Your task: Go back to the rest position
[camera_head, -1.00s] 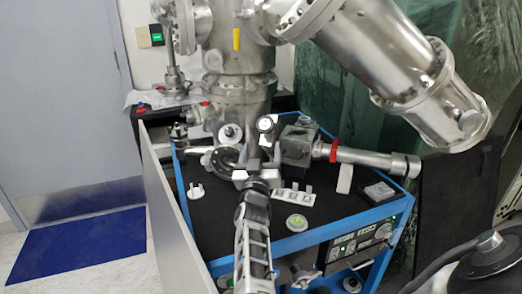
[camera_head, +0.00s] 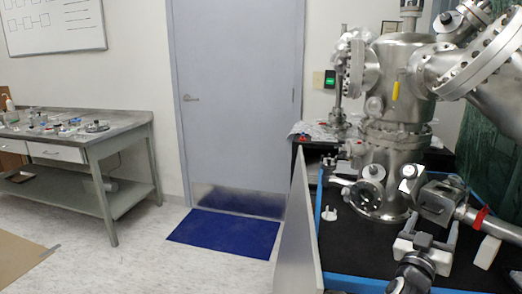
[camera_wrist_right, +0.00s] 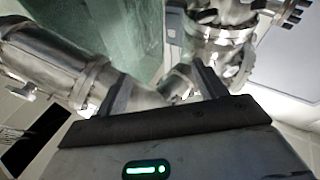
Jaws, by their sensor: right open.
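My right gripper (camera_head: 432,228) is at the lower right of the head view, above the black top of the blue-framed cart (camera_head: 340,250). Its two fingers stand apart with nothing between them. In the right wrist view the same gripper (camera_wrist_right: 163,82) shows both fingers spread, with the steel chamber's parts beyond them. The steel vacuum chamber (camera_head: 397,110) stands on the cart behind the gripper. My left gripper is not in view.
A small white fitting (camera_head: 329,214) stands on the cart. A grey panel (camera_head: 297,240) edges its left side. A workbench (camera_head: 80,140) with small parts is at the left. Open floor and a blue mat (camera_head: 224,232) lie between, before a closed door (camera_head: 236,100).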

